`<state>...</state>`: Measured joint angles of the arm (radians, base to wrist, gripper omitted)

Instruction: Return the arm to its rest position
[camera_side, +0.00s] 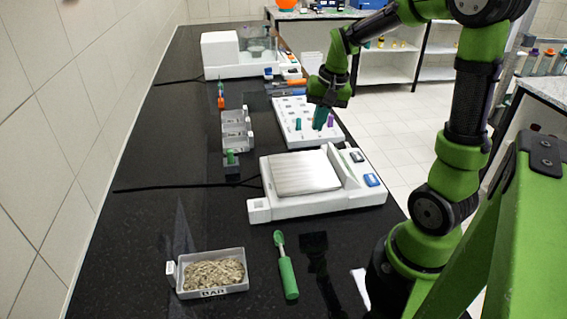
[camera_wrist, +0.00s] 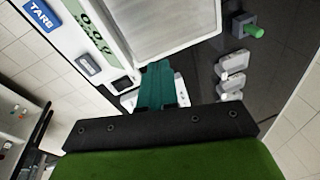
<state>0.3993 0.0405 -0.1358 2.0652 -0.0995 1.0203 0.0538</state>
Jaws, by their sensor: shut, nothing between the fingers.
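No object hangs from the gripper. Whether the fingers are clear of the rack's colored pieces is hard to tell from the side view.
A tray of grains marked BAR (camera_side: 212,274) and a green scoop (camera_side: 287,270) lie at the front. Small grey trays (camera_side: 236,128) and a green-handled piece (camera_side: 231,163) stand left of the rack. A white machine (camera_side: 235,55) is at the back. Bare black bench lies left.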

